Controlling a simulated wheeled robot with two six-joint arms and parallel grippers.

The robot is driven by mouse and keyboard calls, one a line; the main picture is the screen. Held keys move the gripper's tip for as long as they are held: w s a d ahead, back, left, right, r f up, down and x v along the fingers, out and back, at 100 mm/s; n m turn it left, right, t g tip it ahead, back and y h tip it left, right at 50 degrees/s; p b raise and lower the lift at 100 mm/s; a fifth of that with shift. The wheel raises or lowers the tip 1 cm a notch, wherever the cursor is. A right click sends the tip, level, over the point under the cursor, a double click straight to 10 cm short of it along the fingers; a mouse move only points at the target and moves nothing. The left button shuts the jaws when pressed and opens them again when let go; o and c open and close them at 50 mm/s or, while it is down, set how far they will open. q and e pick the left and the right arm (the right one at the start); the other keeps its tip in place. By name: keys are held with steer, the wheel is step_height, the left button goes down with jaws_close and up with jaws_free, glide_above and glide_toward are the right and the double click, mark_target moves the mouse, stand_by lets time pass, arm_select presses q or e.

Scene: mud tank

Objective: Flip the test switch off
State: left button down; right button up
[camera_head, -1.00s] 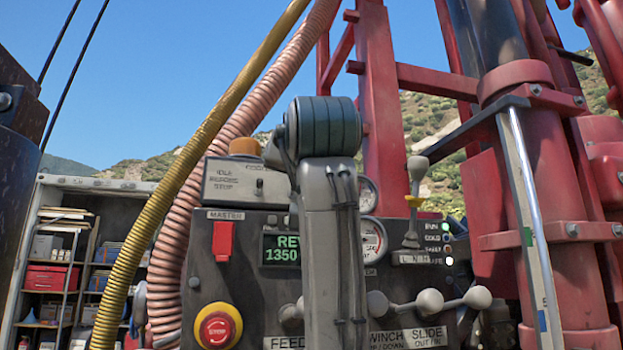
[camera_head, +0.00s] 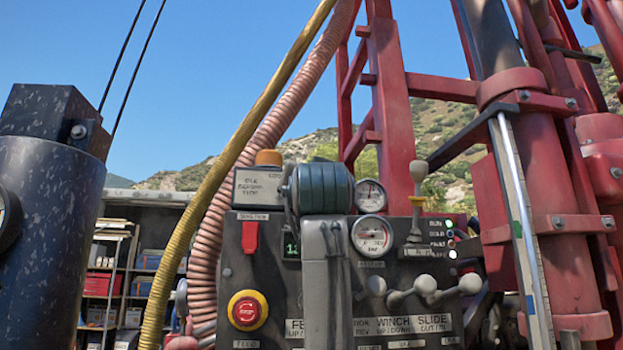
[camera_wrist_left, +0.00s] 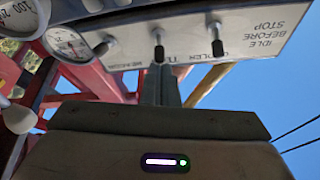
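In the left wrist view, where the panel shows upside down, three toggle switches stick out of a pale switch box (camera_wrist_left: 250,35). The middle toggle (camera_wrist_left: 158,42) has a partly hidden label that seems to start "TE", so it looks like the test switch; its on or off position is unclear. My left gripper (camera_wrist_left: 161,72) has its grey fingers close together, seemingly shut, just below the middle toggle in the picture; contact is unclear. In the head view, my left arm stands before the switch box (camera_head: 258,189) and hides the toggles and fingertips. My right gripper is not in view.
The control panel carries a red stop button (camera_head: 247,310), a red master switch cover (camera_head: 250,237), gauges (camera_head: 372,235) and ball-ended levers (camera_head: 425,286). A yellow hose (camera_head: 215,170) runs at left, a dark cylinder (camera_head: 45,230) stands farther left, and red mast steelwork (camera_head: 560,190) at right.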

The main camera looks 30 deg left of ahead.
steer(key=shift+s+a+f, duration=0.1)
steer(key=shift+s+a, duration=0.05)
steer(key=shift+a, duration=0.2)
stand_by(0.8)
